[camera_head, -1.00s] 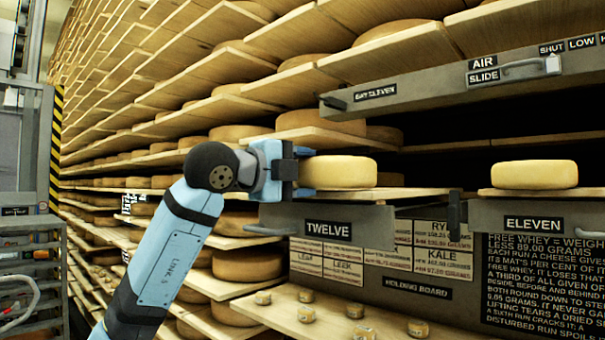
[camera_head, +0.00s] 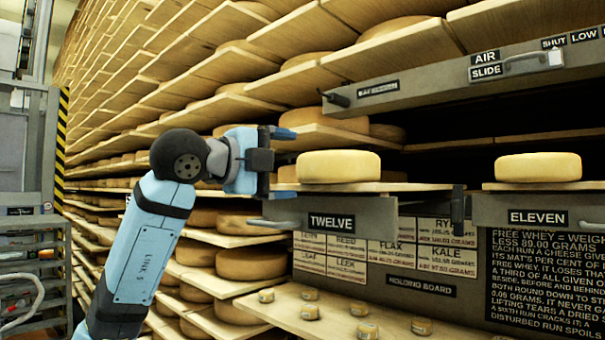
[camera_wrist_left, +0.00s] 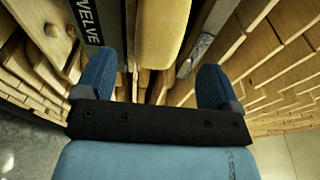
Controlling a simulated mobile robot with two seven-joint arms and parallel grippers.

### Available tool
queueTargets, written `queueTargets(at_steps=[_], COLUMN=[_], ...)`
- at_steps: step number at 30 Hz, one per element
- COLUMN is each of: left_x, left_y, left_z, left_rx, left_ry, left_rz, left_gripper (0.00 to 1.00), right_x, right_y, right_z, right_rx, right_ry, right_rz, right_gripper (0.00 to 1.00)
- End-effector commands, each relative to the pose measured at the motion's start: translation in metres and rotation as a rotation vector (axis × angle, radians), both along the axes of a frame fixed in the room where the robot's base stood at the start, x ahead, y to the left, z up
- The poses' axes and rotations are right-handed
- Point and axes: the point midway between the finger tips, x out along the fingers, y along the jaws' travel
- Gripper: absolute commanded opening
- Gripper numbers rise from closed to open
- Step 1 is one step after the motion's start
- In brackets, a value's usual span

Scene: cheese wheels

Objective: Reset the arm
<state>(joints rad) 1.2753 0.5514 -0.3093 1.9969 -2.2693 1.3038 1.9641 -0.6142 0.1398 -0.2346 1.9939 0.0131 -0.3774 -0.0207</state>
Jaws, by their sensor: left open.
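My left gripper (camera_head: 284,163) is open and empty, just left of a pale yellow cheese wheel (camera_head: 338,167) on the board above the TWELVE label (camera_head: 332,222). A small gap shows between the fingers and the wheel. In the left wrist view the two blue fingers (camera_wrist_left: 157,75) are spread wide, with the cheese wheel (camera_wrist_left: 165,32) ahead of them and nothing between them. My left arm reaches up from the lower left. My right gripper is not in view.
A second cheese wheel (camera_head: 538,167) sits above the ELEVEN label (camera_head: 537,218) at right. A grey AIR SLIDE bar (camera_head: 440,85) hangs over both. Several small cheeses lie on the lower holding board (camera_head: 345,325). Tall shelves of wheels fill the left and back.

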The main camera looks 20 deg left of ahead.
Motion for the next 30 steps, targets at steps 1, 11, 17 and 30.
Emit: queueTargets(at_steps=[1,11,17,30], left_x=[-0.012,-0.067,-0.078,-0.045], left_y=[0.007,0.037,0.043,-0.011], left_z=[-0.003,0.0,0.001,-0.077], left_rx=[0.002,0.001,0.0,0.025], left_ry=[-0.005,-0.006,-0.004,0.051], left_rz=[0.002,0.001,0.001,-0.332], left_gripper=[0.88,0.88,0.88,0.88], right_x=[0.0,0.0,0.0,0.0], right_y=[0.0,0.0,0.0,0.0], right_z=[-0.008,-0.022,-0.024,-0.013], right_rx=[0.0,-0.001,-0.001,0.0], right_ry=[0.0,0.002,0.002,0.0], right_rz=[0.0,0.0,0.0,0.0], right_gripper=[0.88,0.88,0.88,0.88])
